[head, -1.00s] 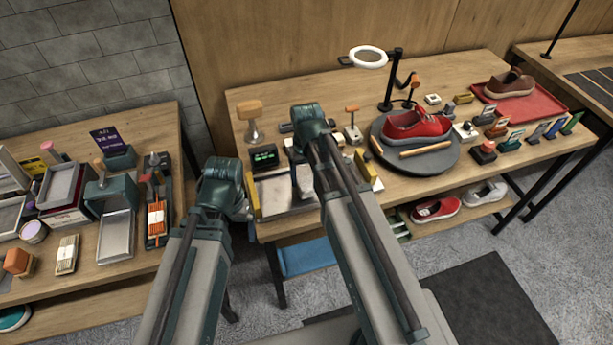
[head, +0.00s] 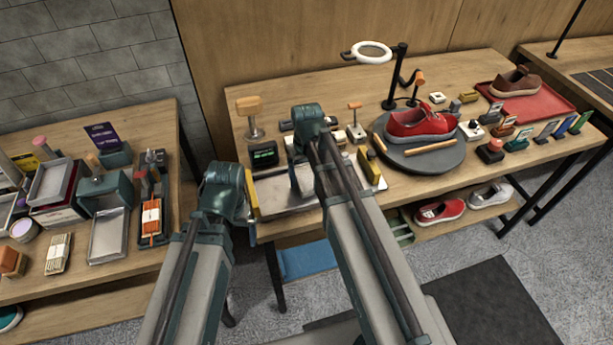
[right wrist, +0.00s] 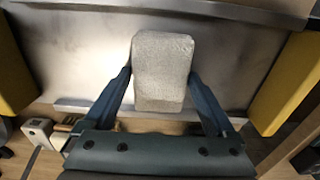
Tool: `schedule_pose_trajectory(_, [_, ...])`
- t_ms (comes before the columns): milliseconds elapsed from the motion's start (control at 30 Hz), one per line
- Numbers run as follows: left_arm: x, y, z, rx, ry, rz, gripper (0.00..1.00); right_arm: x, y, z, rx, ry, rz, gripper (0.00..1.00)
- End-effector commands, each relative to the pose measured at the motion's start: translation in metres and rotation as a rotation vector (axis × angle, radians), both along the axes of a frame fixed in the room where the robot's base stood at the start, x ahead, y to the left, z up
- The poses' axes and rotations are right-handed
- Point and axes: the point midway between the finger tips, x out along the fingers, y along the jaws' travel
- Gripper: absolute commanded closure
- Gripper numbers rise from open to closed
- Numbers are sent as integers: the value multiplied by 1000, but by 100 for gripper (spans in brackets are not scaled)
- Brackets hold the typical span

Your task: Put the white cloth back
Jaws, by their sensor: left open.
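The white cloth (right wrist: 163,72) is a pale, speckled, folded block in the right wrist view. My right gripper (right wrist: 162,88) has its two fingers against the cloth's sides, over a grey metal tray (right wrist: 75,55) with yellow end pieces. Whether the cloth rests on the tray or is just above it I cannot tell. In the head view, my right gripper (head: 303,188) is low over the tray (head: 272,190) and the cloth is hidden behind it. My left gripper (head: 242,208) is open at the tray's left end, its fingertips mostly hidden.
A dark turntable (head: 440,158) with a red sneaker (head: 420,124) stands to the right. A small display box (head: 264,155) is behind the tray. A lamp stand (head: 395,85) rises at the back. The left table (head: 85,282) holds trays and tools.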

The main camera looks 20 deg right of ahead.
Motion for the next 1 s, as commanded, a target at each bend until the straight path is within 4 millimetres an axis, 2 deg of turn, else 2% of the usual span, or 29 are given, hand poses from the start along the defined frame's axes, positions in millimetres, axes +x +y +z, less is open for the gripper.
schedule_pose_trajectory(467, [0,0,7,0,0,0,0,0,0,7,0,0,0,0])
schedule_pose_trajectory(667, [0,0,26,0,0,0,0,0,0,26,0,0,0,0])
schedule_pose_trajectory(1000, [0,0,78,0,0,0,0,-1,0,78,0,0,0,0])
